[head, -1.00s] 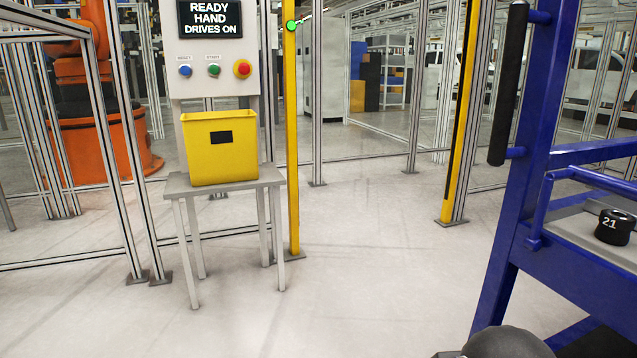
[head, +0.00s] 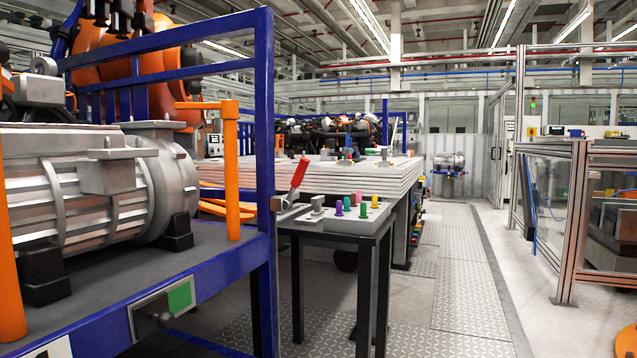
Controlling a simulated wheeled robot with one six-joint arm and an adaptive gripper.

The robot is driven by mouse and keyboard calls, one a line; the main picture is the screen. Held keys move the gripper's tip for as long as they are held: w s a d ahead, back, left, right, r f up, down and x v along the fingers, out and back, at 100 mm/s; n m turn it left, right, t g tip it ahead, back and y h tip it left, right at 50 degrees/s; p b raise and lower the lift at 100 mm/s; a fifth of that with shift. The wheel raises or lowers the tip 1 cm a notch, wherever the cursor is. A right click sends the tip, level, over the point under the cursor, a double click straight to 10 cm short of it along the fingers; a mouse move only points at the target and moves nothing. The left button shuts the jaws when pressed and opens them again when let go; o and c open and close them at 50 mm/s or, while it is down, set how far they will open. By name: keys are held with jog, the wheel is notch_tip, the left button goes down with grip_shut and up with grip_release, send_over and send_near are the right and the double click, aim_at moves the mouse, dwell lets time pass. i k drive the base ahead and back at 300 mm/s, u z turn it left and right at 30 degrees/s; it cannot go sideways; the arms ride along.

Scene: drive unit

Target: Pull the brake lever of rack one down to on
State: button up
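A blue rack (head: 264,130) fills the left of the head view and carries a large grey motor (head: 90,185). On its front rail is a grey plate (head: 135,312) with a green patch (head: 180,298). A dark part (head: 150,324) sticks out at this plate; it may be the brake lever, but its position is hard to read. A white sign at the bottom left corner is cut off, so I cannot tell the rack's number. My gripper is not recognisable in this view.
Orange posts (head: 231,165) stand on the rack. Beside it, a small table (head: 335,226) holds a red-handled clamp (head: 298,177) and several coloured pegs. Stacked pale sheets (head: 370,178) lie behind. A clear aisle (head: 455,265) runs right of the table, bounded by a fenced cell (head: 577,200).

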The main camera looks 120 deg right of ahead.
aim_at(301, 169)
jog(key=z, duration=4.3)
